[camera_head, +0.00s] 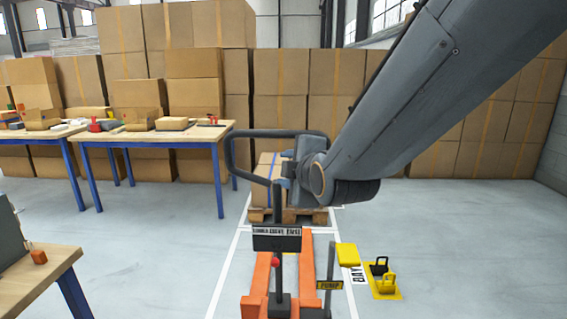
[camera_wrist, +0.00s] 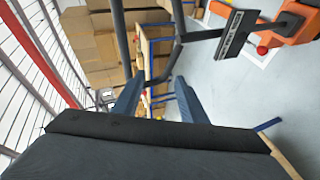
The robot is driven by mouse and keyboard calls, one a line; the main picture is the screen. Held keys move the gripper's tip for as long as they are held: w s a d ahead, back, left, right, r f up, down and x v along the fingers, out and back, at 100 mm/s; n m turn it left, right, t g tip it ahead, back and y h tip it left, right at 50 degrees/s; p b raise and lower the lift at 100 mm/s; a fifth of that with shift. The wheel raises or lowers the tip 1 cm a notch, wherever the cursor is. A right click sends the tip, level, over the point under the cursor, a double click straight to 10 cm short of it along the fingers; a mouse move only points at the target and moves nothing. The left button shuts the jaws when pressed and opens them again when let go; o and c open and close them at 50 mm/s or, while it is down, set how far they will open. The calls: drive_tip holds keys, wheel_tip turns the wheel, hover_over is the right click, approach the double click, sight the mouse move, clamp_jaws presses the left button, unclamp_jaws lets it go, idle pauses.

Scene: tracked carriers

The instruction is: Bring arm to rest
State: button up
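My arm reaches in from the upper right in the head view. My gripper (camera_head: 284,172) is at the dark loop handle (camera_head: 232,152) of an orange pallet jack (camera_head: 255,285). In the wrist view my gripper (camera_wrist: 157,98) has its two blue-grey fingers apart. A corner of the dark handle (camera_wrist: 122,40) shows between or just beyond the fingertips; I cannot tell whether it touches them. The handle's black label plate (camera_wrist: 232,38) is at the upper right there. My wrist hides part of the loop in the head view.
A carton (camera_head: 267,172) sits on a wooden pallet (camera_head: 290,216) beyond the jack. A pump lever (camera_head: 330,284), a yellow pedal (camera_head: 347,254) and a yellow mat (camera_head: 384,292) with two chocks are at right. Tables (camera_head: 170,136) stand left. Grey floor at right is clear.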

drive_tip(key=s+d+f+m+g+h, duration=0.2)
drive_tip(key=s+d+f+m+g, duration=0.3)
drive_tip(key=s+d+f+m, duration=0.3)
drive_tip(key=s+d+f+m+g+h, duration=0.2)
drive_tip(key=s+d+f+m+g, duration=0.4)
drive_tip(key=f, duration=0.4)
drive_tip(key=s+d+f+m+g, duration=0.2)
drive_tip(key=s+d+m, duration=0.2)
drive_tip(key=s, duration=0.4)
drive_tip(key=shift+s+d+f+m+g, duration=0.3)
drive_tip(key=shift+d+f+m, duration=0.05)
drive_tip(key=shift+m, duration=0.25)
